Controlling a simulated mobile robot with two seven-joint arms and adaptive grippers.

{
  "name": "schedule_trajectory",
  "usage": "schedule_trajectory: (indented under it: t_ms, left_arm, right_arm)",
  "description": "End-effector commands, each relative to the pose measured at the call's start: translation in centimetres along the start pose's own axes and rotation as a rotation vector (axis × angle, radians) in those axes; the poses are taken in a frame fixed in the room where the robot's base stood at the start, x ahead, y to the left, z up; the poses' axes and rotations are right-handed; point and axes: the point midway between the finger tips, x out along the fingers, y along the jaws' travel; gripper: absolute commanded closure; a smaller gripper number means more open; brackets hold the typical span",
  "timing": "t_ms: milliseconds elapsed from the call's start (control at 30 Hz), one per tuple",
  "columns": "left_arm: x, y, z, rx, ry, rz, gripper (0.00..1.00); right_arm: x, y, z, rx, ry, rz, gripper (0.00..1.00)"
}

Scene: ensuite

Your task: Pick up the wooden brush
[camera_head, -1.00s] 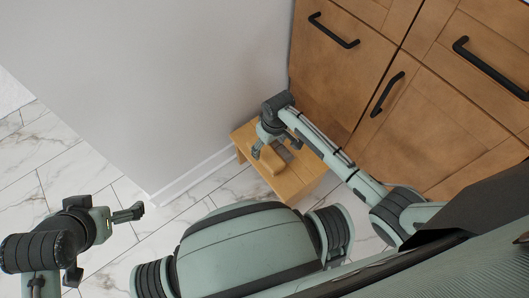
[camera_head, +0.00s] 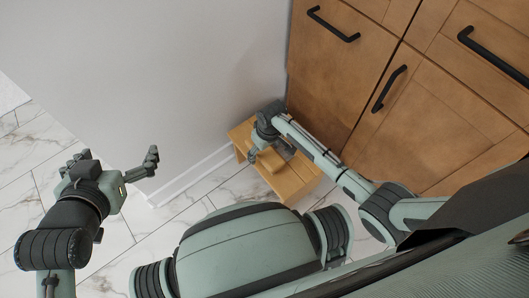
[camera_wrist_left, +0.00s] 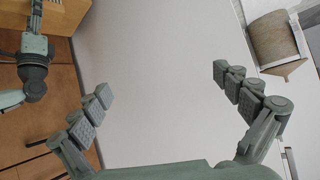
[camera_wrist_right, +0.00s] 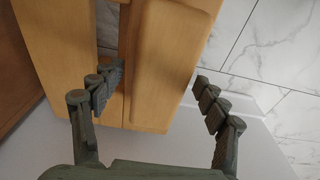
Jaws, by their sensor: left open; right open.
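My left gripper (camera_head: 117,162) is open and empty, away from the stool at the left.
A wooden cabinet (camera_head: 345,75) with black handles stands right behind the stool. A grey wall (camera_head: 170,80) is close on the left. Marble tile floor (camera_head: 110,245) lies in front. A tan, round-sided object (camera_wrist_left: 274,40) shows in the left wrist view.

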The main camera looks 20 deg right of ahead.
Motion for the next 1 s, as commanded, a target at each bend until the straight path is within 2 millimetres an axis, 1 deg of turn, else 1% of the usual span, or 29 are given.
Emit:
schedule_trajectory:
  t_ms: [33,67,500,733,833,1000]
  left_arm:
    - [0.0,0.0,0.0,0.0,0.0,0.0,0.0]
    - [0.0,0.0,0.0,0.0,0.0,0.0,0.0]
    - [0.0,0.0,0.0,0.0,-0.002,0.0,0.0]
    - [0.0,0.0,0.0,0.0,-0.003,0.0,0.0]
    - [-0.1,-0.2,0.3,0.001,-0.02,-0.004,0.0]
    - [-0.8,-1.9,3.3,0.005,-0.162,-0.039,0.0]
  right_arm:
    - [0.0,0.0,0.0,0.0,0.0,0.0,0.26]
    - [0.0,0.0,0.0,0.0,0.0,0.0,0.3]
    - [0.0,0.0,0.0,0.0,0.0,-0.001,0.83]
    - [-0.1,0.0,0.0,0.0,0.001,-0.001,0.83]
    - [-0.5,0.0,-0.1,0.0,0.001,-0.001,0.83]
    - [-2.3,0.0,-0.3,0.0,0.003,-0.001,0.83]
